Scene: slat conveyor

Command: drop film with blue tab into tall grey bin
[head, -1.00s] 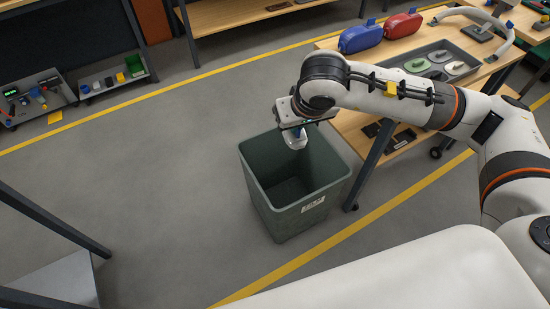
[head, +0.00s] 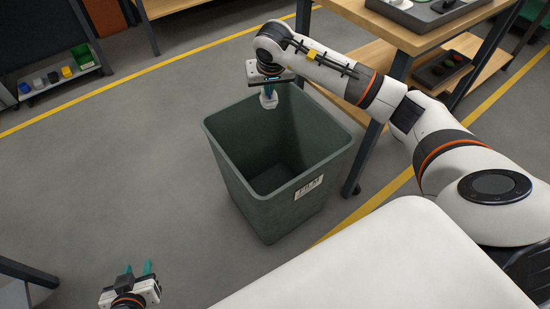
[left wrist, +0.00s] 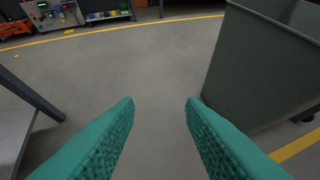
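The tall grey bin (head: 262,205) stands open and upright on the floor, with a white label on its front. It also shows at the right of the left wrist view (left wrist: 262,70). My right gripper (head: 269,87) points down over the bin's back rim and appears shut on the film (head: 268,100), a small whitish piece with blue at its top. The film hangs at about the rim's far edge in the picture; its exact height is unclear. My left gripper (head: 140,269) is low at the lower left, its teal fingers apart and empty, as the left wrist view (left wrist: 160,115) shows.
A wooden workbench (head: 395,32) with a grey tray (head: 425,14) stands right behind the bin. Small coloured containers (head: 62,74) sit on a low shelf at the far left. The floor left of the bin is clear.

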